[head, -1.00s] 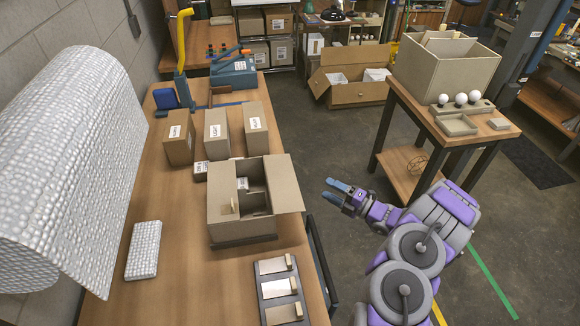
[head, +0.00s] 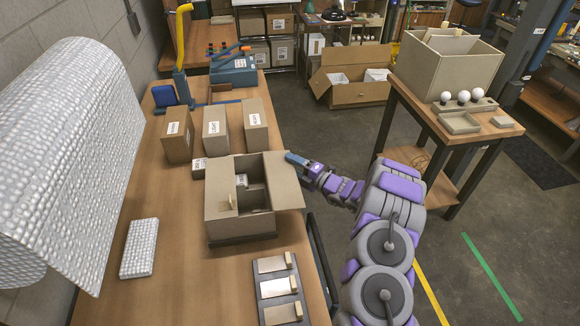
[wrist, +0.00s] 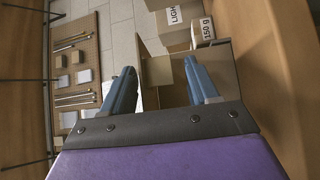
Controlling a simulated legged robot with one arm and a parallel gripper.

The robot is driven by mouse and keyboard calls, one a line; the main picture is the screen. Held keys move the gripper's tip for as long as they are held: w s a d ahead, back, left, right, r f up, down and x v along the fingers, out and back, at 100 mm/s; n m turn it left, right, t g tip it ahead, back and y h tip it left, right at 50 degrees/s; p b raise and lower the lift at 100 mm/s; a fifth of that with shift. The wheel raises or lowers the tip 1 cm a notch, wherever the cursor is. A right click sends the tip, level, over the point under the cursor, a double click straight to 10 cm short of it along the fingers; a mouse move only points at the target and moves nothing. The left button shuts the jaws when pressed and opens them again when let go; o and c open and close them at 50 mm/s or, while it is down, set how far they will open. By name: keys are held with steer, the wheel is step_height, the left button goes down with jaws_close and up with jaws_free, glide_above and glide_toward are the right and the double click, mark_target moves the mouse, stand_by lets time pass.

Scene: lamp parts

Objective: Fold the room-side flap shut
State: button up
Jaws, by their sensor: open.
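An open cardboard box (head: 222,205) sits on a dark base on the wooden table, with inner dividers and small items showing. Its room-side flap (head: 286,182) is folded outward to the right, over the table's edge. My gripper (head: 293,158) is open at the flap's far outer corner; I cannot tell whether it touches. In the wrist view my two blue fingers (wrist: 159,66) are spread, with tan cardboard of the box (wrist: 160,72) showing between and beyond them. Which panel that is, I cannot tell for sure.
Several labelled cartons (head: 215,133) stand behind the box. A side table (head: 455,135) with a bigger box stands right, across open floor.

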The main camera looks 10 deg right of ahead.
steer(key=shift+w+a, duration=0.15)
steer(key=shift+w, duration=0.2)
steer(key=shift+s+a+f, duration=0.1)
jaws_close()
stand_by(0.3)
